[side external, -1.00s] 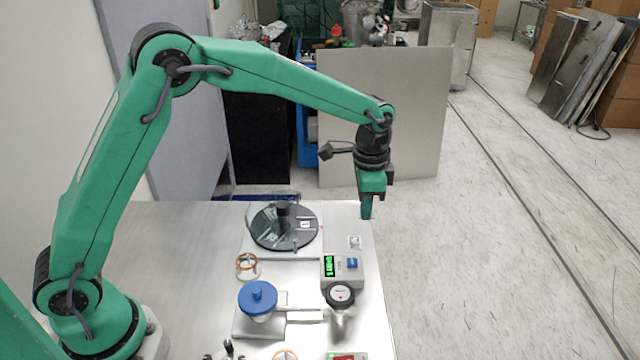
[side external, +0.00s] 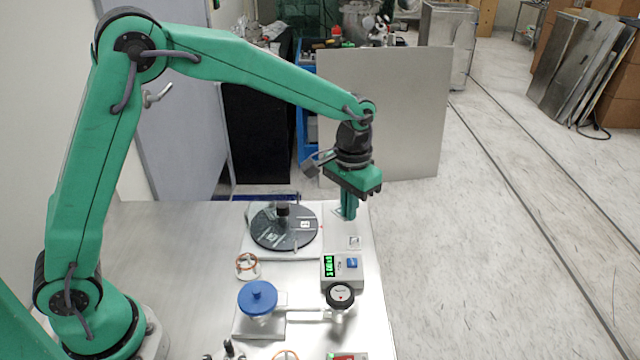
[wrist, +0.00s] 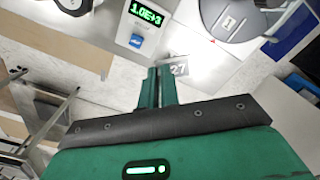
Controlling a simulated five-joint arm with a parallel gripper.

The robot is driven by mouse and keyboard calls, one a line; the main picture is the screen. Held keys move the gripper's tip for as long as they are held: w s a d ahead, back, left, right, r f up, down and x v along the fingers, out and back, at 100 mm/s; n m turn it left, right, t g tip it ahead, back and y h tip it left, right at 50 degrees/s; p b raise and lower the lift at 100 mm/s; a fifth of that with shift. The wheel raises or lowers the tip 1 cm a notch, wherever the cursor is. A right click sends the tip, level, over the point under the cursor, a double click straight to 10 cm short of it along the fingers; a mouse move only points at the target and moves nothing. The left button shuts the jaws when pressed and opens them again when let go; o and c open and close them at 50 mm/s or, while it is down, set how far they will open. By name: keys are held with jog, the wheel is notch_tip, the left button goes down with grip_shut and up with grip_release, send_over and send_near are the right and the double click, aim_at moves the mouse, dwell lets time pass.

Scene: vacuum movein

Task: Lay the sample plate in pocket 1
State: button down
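A dark round disc (side external: 268,232) with a central post and pale pocket-like patches sits on a white base; part of it shows in the wrist view (wrist: 243,30). I cannot read its pocket numbers. My gripper (side external: 348,217) points down above the pale strip right of the disc, short of touching it as far as I can tell. In the wrist view its fingers (wrist: 160,70) stand close together with a narrow gap. A faint thin outline shows beside the fingertips in the side view. I cannot make out the sample plate or tell whether anything is held.
A grey box with a green display (side external: 330,265) and blue button stands in front of my gripper. A round black gauge (side external: 340,296) and a blue-capped vessel (side external: 258,297) are nearer. Bare table lies left of the disc.

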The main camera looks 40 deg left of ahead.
jog(key=s+n, duration=0.1)
jog(key=n, duration=0.2)
jog(key=s+a+n, duration=0.1)
jog(key=s+n, duration=0.1)
jog(key=n, duration=0.1)
jog(key=s+a+r+n, duration=0.1)
jog(key=s+n, duration=0.1)
jog(key=n, duration=0.2)
send_over(312, 226)
notch_tip(312, 226, down, 7)
jog(key=shift+w, duration=0.15)
dwell(0.3)
jog(key=shift+f, duration=0.1)
jog(key=shift+f, duration=1.9)
jog(key=shift+f, duration=0.15)
